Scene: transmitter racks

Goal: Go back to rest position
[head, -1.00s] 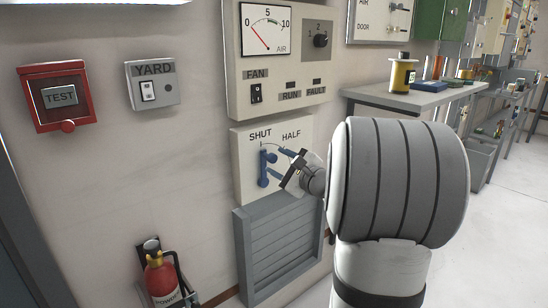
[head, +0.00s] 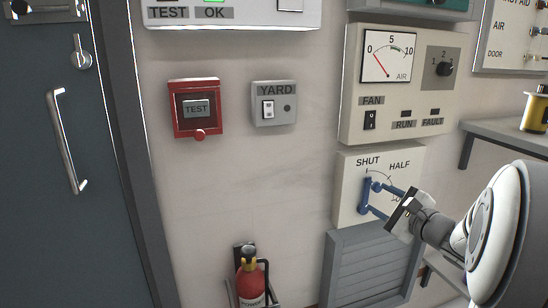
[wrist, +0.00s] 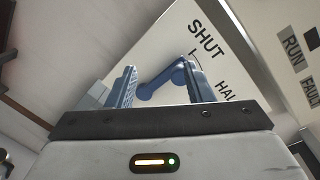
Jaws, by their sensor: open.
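The damper panel (head: 347,213), marked SHUT and HALF, carries a blue lever (head: 365,196). The lever stands nearly upright, near the SHUT mark. My gripper (head: 379,200) is at the panel from the right, its blue fingers reaching to the lever. In the wrist view the fingers of my gripper (wrist: 160,78) are apart, and part of the blue lever (wrist: 165,77) shows between them. I cannot tell whether either finger touches it.
Above the panel is a box with an AIR gauge (head: 388,57) and FAN switch (head: 369,120). A louvred vent (head: 370,265) is below. To the left are a red TEST box (head: 196,108), YARD switch (head: 272,103), fire extinguisher (head: 250,280) and dark door (head: 60,200). A bench (head: 500,132) stands right.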

